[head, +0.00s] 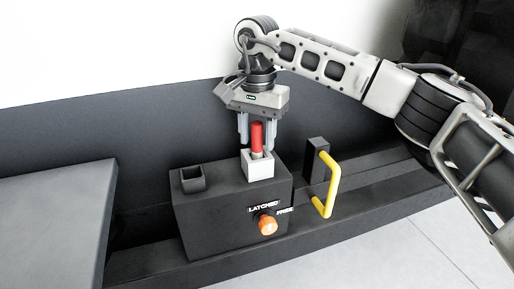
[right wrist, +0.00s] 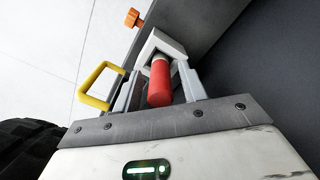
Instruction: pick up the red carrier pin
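The red carrier pin (head: 257,135) stands upright in a white square socket (head: 258,168) on top of a dark box. It also shows in the right wrist view (right wrist: 159,84), with its lower end inside the white socket (right wrist: 163,44). My right gripper (head: 257,143) points down from above, with one grey finger on each side of the pin. Gaps show between the pin and the fingers in the head view, so the gripper is open around it. My left gripper is in neither view.
The dark box (head: 225,225) carries an empty black square socket (head: 192,180) and an orange knob (head: 267,225) by "LATCHED" and "FREE" labels. A yellow handle (head: 331,184) stands close on the right. A grey slab (head: 55,215) is at left. A dark wall rises behind.

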